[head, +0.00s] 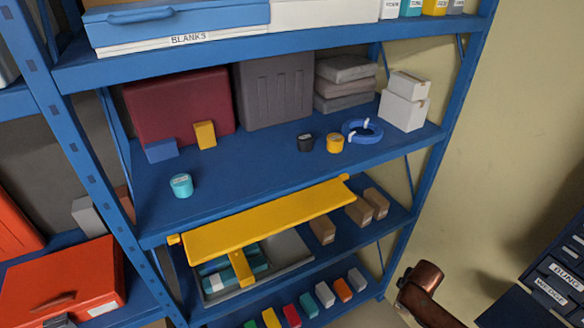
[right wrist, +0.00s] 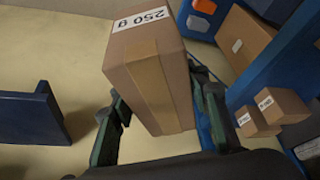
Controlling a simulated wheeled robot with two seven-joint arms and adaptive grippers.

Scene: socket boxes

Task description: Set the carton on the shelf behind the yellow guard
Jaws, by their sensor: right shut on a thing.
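A brown carton (right wrist: 150,75) with a white "250 g" label is in the right wrist view. My right gripper (right wrist: 158,98) is shut on it, with one dark finger on each side; the carton stands out beyond the fingers. The yellow guard (head: 265,220) is a long bar along the front of a lower blue shelf in the head view, with a short arm hanging from its middle. Behind it, the shelf (head: 398,216) bears several brown cartons (head: 322,230) at its right part; the guard hides much of its left part. My left gripper is in neither view.
A grey tray (head: 290,246) with teal items lies below the guard's left half. The blue shelf above (head: 240,172) holds a teal tin (head: 181,185) and other goods. A blue rack upright (head: 440,120) bounds the right side. Small brown boxes (right wrist: 280,105) lie right in the wrist view.

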